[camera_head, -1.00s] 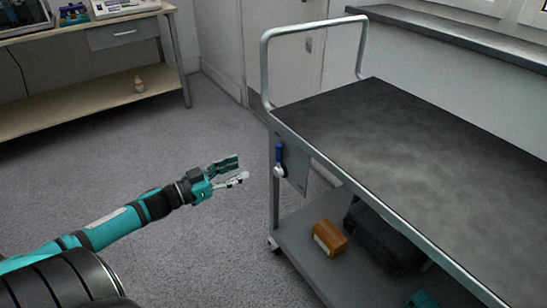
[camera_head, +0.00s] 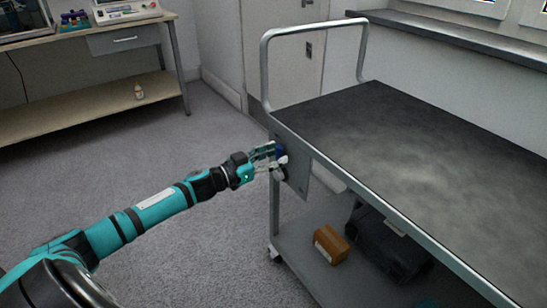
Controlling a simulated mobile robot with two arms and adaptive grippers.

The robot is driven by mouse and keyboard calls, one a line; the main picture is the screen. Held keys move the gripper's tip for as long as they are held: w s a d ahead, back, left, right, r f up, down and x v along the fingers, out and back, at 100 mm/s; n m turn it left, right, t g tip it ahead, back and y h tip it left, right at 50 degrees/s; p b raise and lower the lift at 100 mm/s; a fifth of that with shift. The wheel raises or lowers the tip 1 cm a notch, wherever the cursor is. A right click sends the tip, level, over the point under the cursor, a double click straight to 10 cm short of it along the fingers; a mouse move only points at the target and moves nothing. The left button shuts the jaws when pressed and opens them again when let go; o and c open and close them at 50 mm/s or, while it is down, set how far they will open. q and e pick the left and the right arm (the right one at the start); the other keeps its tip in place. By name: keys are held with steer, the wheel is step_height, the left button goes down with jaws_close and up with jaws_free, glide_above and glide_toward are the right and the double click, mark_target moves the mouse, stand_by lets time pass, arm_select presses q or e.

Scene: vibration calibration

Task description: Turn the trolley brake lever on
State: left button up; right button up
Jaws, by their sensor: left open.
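The trolley (camera_head: 330,165) stands on the right with a dark top and a grey metal frame. My right gripper is not in view.
A brown box (camera_head: 331,243) and a dark case (camera_head: 385,245) lie on the trolley's lower shelf. A workbench (camera_head: 90,110) stands at the back left, with a small bottle (camera_head: 139,91) on its lower shelf. The floor between is clear.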

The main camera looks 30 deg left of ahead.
mark_target(299, 177)
arm_select(q)
jaws_close()
stand_by(0.3)
stand_by(0.3)
